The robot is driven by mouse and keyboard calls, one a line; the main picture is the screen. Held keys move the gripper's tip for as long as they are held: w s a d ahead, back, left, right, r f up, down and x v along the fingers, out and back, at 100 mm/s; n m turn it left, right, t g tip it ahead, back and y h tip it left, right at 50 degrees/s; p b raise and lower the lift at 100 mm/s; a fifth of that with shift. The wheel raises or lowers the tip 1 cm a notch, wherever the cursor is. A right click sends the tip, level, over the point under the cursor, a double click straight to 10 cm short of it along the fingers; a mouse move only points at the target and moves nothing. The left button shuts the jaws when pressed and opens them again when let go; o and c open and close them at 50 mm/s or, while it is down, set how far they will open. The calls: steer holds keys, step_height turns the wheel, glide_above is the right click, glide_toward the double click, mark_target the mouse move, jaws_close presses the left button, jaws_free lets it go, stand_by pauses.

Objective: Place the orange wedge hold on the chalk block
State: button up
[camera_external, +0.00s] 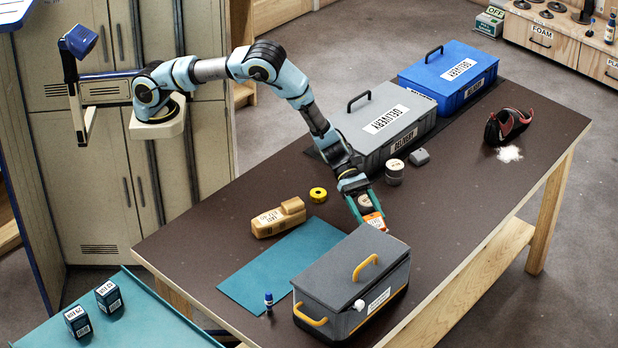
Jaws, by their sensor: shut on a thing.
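My gripper (366,208) is over the middle of the dark table, with its teal fingers pointing down. It is shut on the orange wedge hold (375,220), which shows a pale label. The hold is just behind the grey and black toolbox; I cannot tell if it touches the table. A pale, rounded thing (364,203) shows between the fingers, too small to identify. No chalk block can be made out for certain. A small grey block (419,157) and a grey cylinder with a pale top (395,174) stand beyond the gripper.
The toolbox (340,295) with yellow handles stands in front. A teal mat (255,280), wooden block (278,217) and yellow roll (318,195) lie left. Grey (375,130) and blue (448,80) delivery cases stand behind. A black-red bag (508,125) sits right; the table's right middle is clear.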

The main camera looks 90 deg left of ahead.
steer(key=shift+f+b, duration=0.15)
steer(key=shift+b, duration=0.15)
steer(key=o, duration=1.4)
